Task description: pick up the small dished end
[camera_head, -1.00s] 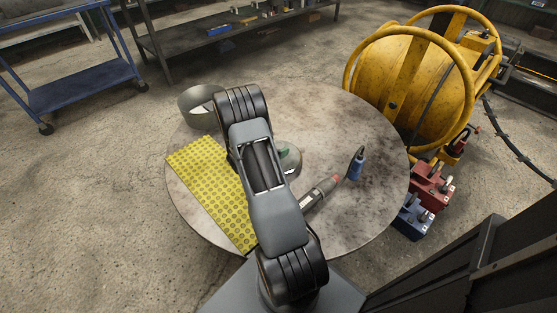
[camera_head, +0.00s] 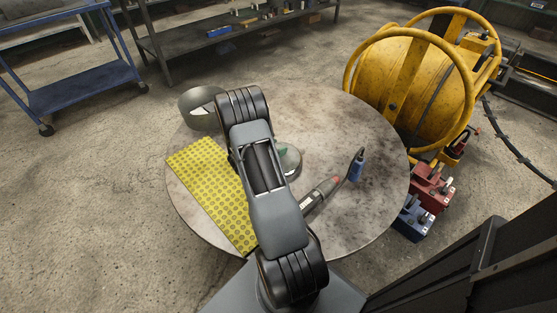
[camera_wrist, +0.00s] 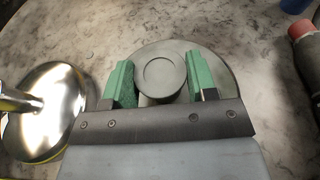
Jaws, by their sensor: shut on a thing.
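The small dished end is a round grey disc with a cylindrical boss on top, seen in the middle of the wrist view (camera_wrist: 222,67). My gripper (camera_wrist: 161,88) is shut on the boss, with a green jaw pad on either side. In the head view the held disc (camera_head: 291,160) shows beside my arm, partly hidden by it, over the round table (camera_head: 370,130). My jaws are hidden there. I cannot tell whether the disc touches the tabletop.
A yellow patterned mat (camera_head: 212,190), a red-tipped tool (camera_head: 320,193) and a blue bottle (camera_head: 357,166) are nearby. A yellow drum machine (camera_head: 420,85) stands at right.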

